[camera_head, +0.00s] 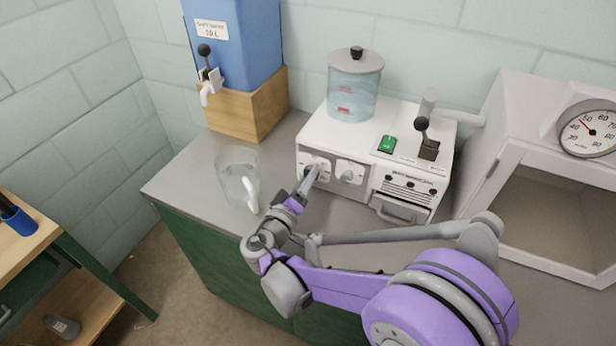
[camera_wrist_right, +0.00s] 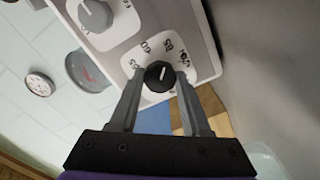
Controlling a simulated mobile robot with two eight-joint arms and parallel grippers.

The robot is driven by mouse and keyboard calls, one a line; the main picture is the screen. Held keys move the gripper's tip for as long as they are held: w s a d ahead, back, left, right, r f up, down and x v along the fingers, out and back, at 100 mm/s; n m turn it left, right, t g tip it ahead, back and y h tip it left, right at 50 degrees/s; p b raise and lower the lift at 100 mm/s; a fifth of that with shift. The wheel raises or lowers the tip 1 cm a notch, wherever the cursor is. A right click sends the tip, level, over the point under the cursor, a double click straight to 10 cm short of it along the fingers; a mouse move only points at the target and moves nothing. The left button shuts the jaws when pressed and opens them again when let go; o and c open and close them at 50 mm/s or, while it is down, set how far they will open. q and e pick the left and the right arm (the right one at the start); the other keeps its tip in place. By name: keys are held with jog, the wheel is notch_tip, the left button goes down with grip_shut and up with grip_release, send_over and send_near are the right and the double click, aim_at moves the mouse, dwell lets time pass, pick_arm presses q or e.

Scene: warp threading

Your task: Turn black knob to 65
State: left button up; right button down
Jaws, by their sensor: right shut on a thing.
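The black knob (camera_wrist_right: 158,75) shows in the right wrist view, on a white dial plate with numbers around it. Its white mark points up in that view, leaning slightly right, between two of the numbers, which are small and hard to read. My right gripper (camera_wrist_right: 156,80) is shut on the knob, one finger on each side. In the head view my right gripper (camera_head: 309,176) reaches the left dial on the front of the white machine (camera_head: 335,178) and hides most of the black knob. My left gripper is not in view.
A grey knob (camera_wrist_right: 95,15) sits beside the black one; it also shows in the head view (camera_head: 348,175). A glass pitcher (camera_head: 238,178) stands left of my gripper. A black-topped lever (camera_head: 424,138) and green switch (camera_head: 387,144) are on top. An open-fronted box with a gauge (camera_head: 588,130) stands right.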

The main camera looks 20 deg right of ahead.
jog(key=shift+c, duration=1.8)
grip_release()
jog(key=v, duration=1.1)
